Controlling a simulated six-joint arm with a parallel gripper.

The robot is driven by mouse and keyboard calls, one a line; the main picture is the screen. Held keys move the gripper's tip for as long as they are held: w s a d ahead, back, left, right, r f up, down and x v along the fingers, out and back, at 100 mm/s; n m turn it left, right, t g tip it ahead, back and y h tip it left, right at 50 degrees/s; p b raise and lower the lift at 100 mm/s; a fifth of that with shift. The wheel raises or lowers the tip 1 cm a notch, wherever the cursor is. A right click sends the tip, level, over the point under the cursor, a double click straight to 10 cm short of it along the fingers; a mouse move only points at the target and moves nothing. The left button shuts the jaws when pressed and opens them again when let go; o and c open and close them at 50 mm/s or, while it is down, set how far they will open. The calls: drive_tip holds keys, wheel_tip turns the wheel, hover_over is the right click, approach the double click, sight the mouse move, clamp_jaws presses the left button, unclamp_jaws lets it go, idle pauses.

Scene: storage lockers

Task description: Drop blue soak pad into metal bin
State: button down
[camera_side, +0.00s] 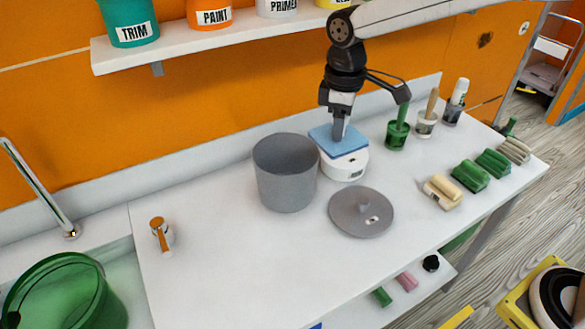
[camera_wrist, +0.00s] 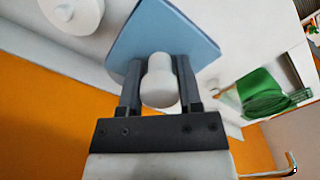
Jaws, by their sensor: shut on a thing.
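The blue soak pad (camera_side: 325,138) is a flat square at the top of a low round white container (camera_side: 345,165). I cannot tell if the two touch. My gripper (camera_side: 338,132) points down over the pad, its fingers closed on a pale knob (camera_wrist: 159,80) at the pad's middle. The pad also fills the upper middle of the wrist view (camera_wrist: 165,30). The grey metal bin (camera_side: 286,185) stands open just left of the pad. Its inner floor is hidden. A grey lid (camera_side: 361,212) with a knob lies flat in front of it, to the right.
Cups with brushes (camera_side: 397,135) stand right of my gripper along the wall. Rolled cloths (camera_side: 470,176) lie at the right. A shelf with paint pots (camera_side: 210,14) hangs above. A small orange-topped item (camera_side: 160,233) is at the left, with free tabletop between it and the bin.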

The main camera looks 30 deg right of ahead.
drive_tip(key=w+f, duration=0.2)
drive_tip(key=w+a+f, duration=0.1)
drive_tip(key=w+f, duration=0.3)
drive_tip(key=shift+w+a+f, duration=0.1)
drive_tip(key=shift+w+a, duration=0.05)
drive_tip(key=shift+a, duration=0.1)
drive_tip(key=shift+w+f, duration=0.15)
drive_tip(key=shift+f, duration=0.75)
drive_tip(key=shift+w+f, duration=0.1)
drive_tip(key=shift+f, duration=0.8)
drive_tip(key=shift+f, duration=0.15)
drive_tip(key=shift+c, duration=1.4)
unclamp_jaws()
wheel_tip(320, 180, up, 12)
